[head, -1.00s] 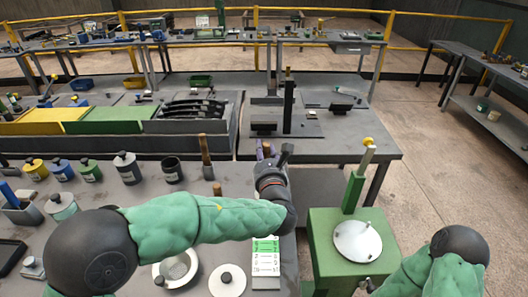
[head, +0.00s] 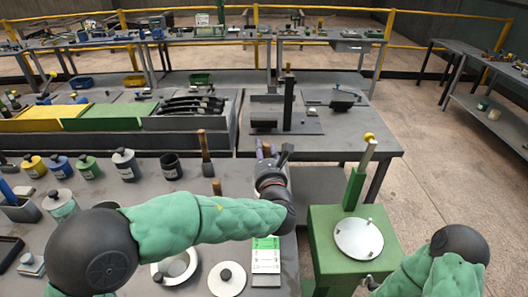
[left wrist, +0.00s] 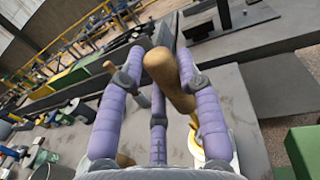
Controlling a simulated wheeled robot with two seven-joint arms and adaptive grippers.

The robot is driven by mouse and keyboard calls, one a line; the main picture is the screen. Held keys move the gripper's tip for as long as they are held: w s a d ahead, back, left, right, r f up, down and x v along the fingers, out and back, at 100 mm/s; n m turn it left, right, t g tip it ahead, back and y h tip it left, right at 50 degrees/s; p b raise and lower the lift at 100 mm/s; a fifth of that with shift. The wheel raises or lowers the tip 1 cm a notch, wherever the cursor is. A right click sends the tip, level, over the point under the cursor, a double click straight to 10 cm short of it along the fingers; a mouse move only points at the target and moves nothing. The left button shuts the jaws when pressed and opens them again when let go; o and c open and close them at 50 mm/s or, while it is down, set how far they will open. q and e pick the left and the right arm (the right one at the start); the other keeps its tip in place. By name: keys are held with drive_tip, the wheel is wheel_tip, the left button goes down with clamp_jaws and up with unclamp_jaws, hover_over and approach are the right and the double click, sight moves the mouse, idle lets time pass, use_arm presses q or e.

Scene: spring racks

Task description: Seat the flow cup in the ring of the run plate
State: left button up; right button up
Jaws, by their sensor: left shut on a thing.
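My left gripper (head: 267,152) reaches over the far right part of the near bench, its purple fingers pointing away from me. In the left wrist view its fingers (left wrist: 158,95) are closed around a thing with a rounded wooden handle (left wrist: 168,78). The lower part of this thing is hidden by the fingers, and I cannot tell whether it is the flow cup. A white ring (head: 158,276) lies at the near edge of the bench, partly behind my left arm. I cannot tell whether it belongs to the run plate. My right gripper is out of view.
A white disc with a dark knob (head: 227,279) and a green-and-white card (head: 266,256) lie near the front. Several jars and a dark cup (head: 171,167) stand at left. A wooden-handled tool (head: 205,155) stands upright. A green stand (head: 322,240) is at right.

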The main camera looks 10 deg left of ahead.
use_arm(q)
drive_tip(key=shift+f+b, duration=0.45)
drive_tip(key=shift+f, duration=0.1)
drive_tip(key=o, duration=1.1)
drive_tip(key=shift+o, duration=0.2)
